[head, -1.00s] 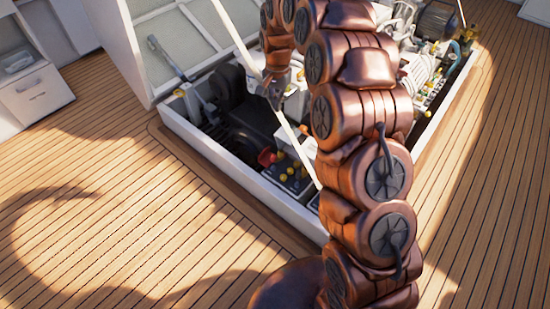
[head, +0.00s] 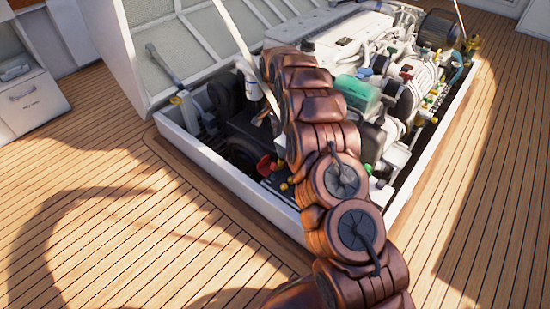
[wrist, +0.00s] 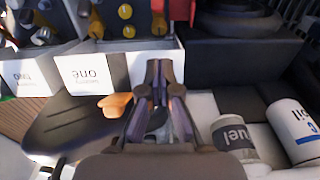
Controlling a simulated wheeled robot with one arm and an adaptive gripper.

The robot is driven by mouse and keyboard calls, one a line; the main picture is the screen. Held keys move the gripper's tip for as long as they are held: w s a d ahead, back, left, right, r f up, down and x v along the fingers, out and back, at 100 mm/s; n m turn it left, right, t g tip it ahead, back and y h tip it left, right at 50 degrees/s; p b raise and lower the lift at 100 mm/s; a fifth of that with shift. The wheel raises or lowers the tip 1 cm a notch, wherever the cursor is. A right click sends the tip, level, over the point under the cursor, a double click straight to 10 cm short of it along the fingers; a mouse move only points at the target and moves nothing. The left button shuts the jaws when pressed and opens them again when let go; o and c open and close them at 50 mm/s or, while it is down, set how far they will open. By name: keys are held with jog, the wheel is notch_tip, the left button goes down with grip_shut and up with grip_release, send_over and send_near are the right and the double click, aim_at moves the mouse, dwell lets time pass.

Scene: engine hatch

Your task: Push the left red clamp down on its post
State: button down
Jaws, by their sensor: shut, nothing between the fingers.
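A red part (head: 265,165), which looks like a red clamp, sits near the front edge of the engine bay in the head view. In the wrist view a red part (wrist: 180,9) shows at the top edge, cut off by the frame. I cannot tell from these views whether it is the left clamp or how far down on its post it sits. My gripper (wrist: 159,68) is shut and empty, with its fingertips below the red part in the picture and apart from it. In the head view my arm hides most of the gripper.
Batteries with upside-down labels, one reading "battery one" (wrist: 82,72), stand left of my fingers, with yellow caps (wrist: 125,12) above. A fuel canister (wrist: 234,137) and an oil container (wrist: 292,130) are at lower right. A white hatch rim (head: 225,180) borders the bay.

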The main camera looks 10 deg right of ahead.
jog(key=b, duration=0.3)
send_over(275, 163)
jog(key=w+d, duration=0.2)
notch_tip(275, 163, down, 10)
jog(key=f, duration=0.1)
jog(key=s+a+f+b, duration=0.1)
jog(key=f, duration=0.1)
jog(key=shift+s+a+b, duration=0.25)
jog(key=shift+a+b, duration=0.1)
jog(key=shift+s+a+f, duration=0.1)
jog(key=shift+a+f, duration=0.05)
jog(key=shift+f, duration=0.1)
